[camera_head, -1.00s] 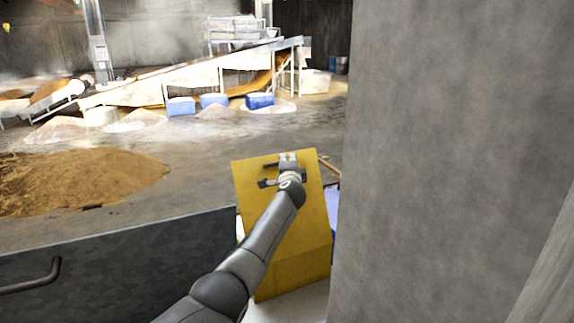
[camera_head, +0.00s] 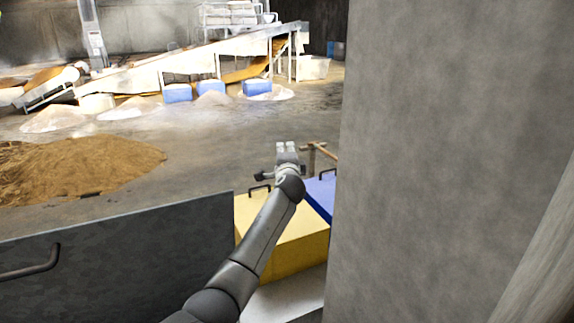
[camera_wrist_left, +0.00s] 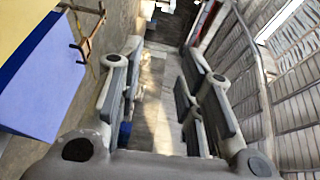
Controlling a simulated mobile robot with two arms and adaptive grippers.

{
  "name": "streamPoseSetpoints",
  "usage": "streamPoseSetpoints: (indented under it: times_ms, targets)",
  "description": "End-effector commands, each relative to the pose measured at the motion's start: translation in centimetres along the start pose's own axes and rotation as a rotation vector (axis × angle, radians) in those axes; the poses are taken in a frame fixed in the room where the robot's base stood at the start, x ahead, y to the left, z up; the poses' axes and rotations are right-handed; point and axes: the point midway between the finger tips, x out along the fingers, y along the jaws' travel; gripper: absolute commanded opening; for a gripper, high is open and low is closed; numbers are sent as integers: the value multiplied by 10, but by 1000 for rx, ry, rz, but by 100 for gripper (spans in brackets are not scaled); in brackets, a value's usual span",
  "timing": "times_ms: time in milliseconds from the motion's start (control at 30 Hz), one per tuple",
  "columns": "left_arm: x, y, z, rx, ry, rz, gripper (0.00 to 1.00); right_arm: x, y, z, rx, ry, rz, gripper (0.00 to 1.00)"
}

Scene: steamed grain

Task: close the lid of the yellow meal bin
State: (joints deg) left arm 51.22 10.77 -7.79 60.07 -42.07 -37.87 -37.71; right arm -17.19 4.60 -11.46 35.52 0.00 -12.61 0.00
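The yellow meal bin (camera_head: 285,258) stands at lower center in the head view. Its yellow lid (camera_head: 262,222) lies about flat on top, with a dark handle (camera_head: 259,187) at its far left edge. My left forearm crosses over the bin and hides part of the lid; I cannot tell whether the lid sits flush all round. My left gripper (camera_head: 287,158) is beyond the lid's far edge. In the left wrist view the gripper (camera_wrist_left: 160,65) has its fingers wide apart and nothing between them. A yellow surface (camera_wrist_left: 22,22) shows there at upper left. My right gripper is out of view.
A blue bin lid (camera_head: 320,192) adjoins the yellow bin on the right; it shows in the wrist view (camera_wrist_left: 45,85). A grey wall (camera_head: 450,160) blocks the right side. A dark panel (camera_head: 120,265) stands at left. Open floor (camera_head: 205,150) and a grain heap (camera_head: 75,170) lie beyond.

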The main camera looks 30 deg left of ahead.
Motion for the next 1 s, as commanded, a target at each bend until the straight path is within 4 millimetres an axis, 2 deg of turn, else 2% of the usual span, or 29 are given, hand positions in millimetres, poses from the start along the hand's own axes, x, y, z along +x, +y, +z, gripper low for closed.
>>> streamPoseSetpoints:
  times_ms: [533,733,1000]
  targets:
    - [-63,0,-1,0,3,0,34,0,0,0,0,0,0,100]
    - [-73,0,-1,0,2,1,34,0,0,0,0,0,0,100]
    - [-74,0,-1,1,3,1,34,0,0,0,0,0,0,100]
